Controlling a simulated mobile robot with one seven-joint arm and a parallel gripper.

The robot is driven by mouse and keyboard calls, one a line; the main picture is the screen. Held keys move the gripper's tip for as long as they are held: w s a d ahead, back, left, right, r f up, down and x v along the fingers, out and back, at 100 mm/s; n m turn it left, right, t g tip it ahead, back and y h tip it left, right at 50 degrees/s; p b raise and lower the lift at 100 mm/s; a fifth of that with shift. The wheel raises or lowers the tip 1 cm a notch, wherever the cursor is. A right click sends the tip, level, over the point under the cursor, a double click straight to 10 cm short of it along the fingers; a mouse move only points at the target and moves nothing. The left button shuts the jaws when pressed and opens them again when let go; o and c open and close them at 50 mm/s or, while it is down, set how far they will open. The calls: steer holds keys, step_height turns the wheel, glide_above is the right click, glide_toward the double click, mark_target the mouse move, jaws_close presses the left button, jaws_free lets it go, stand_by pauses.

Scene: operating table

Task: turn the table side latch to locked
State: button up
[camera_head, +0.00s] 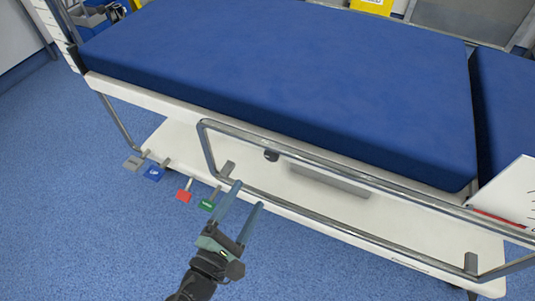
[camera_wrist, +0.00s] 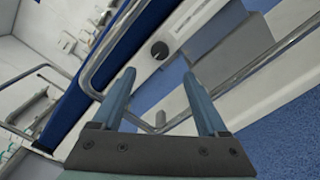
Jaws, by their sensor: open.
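A small dark knob (camera_head: 271,155), which looks like the side latch, sits on the near long side of the table, by the upper bar of the metal side rail. In the wrist view the round dark knob (camera_wrist: 159,50) is on the white table side, ahead of my fingertips and roughly between them. Its turned position is too small to read. My gripper (camera_head: 250,194) is open and empty, with its two blue-grey fingers apart, low in front of the rail. It is apart from the knob. Both fingers also show in the wrist view (camera_wrist: 159,74).
The metal side rail (camera_head: 330,162) runs along the near side. The blue mattress (camera_head: 270,70) lies above it. Grey, blue, red (camera_head: 184,196) and green (camera_head: 207,205) pedals stick out left of my gripper. A white panel (camera_head: 508,195) stands at the right. Blue floor is clear at lower left.

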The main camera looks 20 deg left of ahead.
mark_target(271, 157)
steer(key=w, duration=0.3)
steer(key=w+b, duration=0.1)
steer(key=w, duration=0.7)
steer(key=shift+w+d+b, duration=0.2)
steer(key=shift+d+b, duration=0.05)
steer(key=shift+b, duration=0.15)
steer(key=shift+c, duration=0.2)
jaws_close()
